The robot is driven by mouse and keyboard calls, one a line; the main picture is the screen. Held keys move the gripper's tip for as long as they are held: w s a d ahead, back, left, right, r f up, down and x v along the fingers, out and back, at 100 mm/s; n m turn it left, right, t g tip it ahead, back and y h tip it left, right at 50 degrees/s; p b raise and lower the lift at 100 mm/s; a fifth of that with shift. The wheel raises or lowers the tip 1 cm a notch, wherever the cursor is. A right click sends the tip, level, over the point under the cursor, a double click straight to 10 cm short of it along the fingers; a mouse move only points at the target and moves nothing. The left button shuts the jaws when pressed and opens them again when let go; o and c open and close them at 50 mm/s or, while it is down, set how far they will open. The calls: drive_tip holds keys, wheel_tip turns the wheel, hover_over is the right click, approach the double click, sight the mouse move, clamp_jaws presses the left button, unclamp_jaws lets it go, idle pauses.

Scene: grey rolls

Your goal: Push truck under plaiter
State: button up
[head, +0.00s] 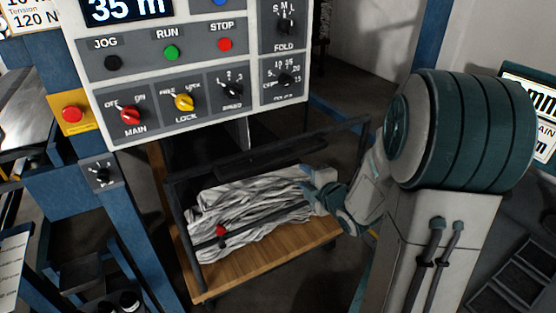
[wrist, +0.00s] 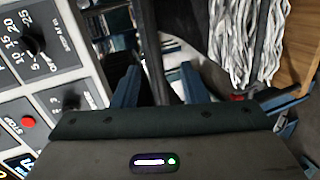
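The truck has a wooden deck (head: 270,262) and a dark metal frame (head: 180,215). A heap of pale grey folded cloth (head: 250,212) lies on it, and the cloth also shows in the wrist view (wrist: 245,40). The plaiter's grey control panel (head: 195,70) and blue frame (head: 130,215) stand in front and to the left. My gripper (head: 318,192) is over the right end of the cloth, near the truck's frame. In the wrist view my gripper's fingers (wrist: 158,88) are apart, with a dark bar (wrist: 153,45) between them. Contact with the bar cannot be told.
A red knob (head: 221,230) sits on a dark rod in front of the cloth. A red button on a yellow plate (head: 72,114) is on the blue frame at left. A blue post (head: 425,40) stands behind my arm. Dark floor (head: 300,285) shows in front of the truck.

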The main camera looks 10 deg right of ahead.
sight(281, 162)
drive_tip(key=shift+n+t+y, duration=0.3)
drive_tip(key=shift+n+y, duration=0.3)
drive_tip(key=shift+n, duration=0.2)
drive_tip(key=x, duration=0.4)
drive_tip(key=p+x, duration=0.1)
drive_tip(key=x, duration=0.4)
drive_tip(key=p+x, duration=0.1)
drive_tip(key=x, duration=0.4)
drive_tip(key=shift+a, duration=0.3)
clamp_jaws()
